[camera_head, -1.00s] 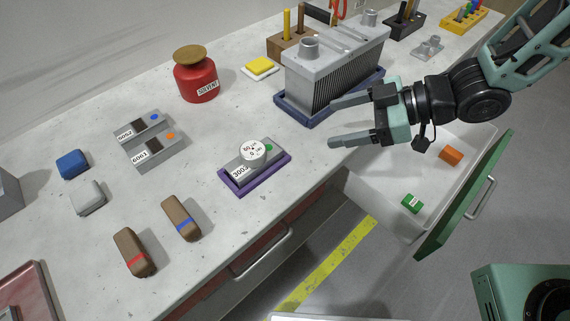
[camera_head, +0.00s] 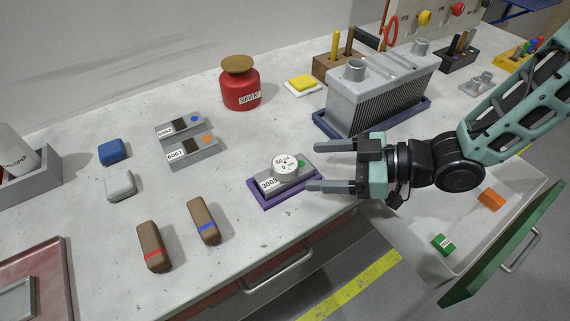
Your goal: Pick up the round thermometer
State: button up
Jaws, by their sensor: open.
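The round thermometer (camera_head: 285,163) is a small white dial with dark markings. It sits on a grey block labelled 3003 (camera_head: 269,184), which lies in a purple tray (camera_head: 289,200) near the table's front edge. My gripper (camera_head: 313,166) is open and empty. Its two fingers point left, just right of the thermometer in the picture. The lower fingertip overlaps the right side of the purple tray in the view; I cannot tell its height above it.
A grey finned block (camera_head: 381,95) in a blue tray stands behind my gripper. A red solvent jar (camera_head: 240,88) stands at the back. Grey labelled blocks (camera_head: 192,150) lie to the left, brown erasers (camera_head: 203,220) in front. An open drawer (camera_head: 415,235) lies below my arm.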

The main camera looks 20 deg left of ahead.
aim_at(297, 166)
jog(key=x, duration=0.4)
jog(key=shift+s+a+r+p, duration=0.15)
jog(key=shift+p, duration=0.2)
jog(key=shift+a+f, duration=0.25)
jog(key=shift+a, duration=0.3)
jog(key=c, duration=1.2)
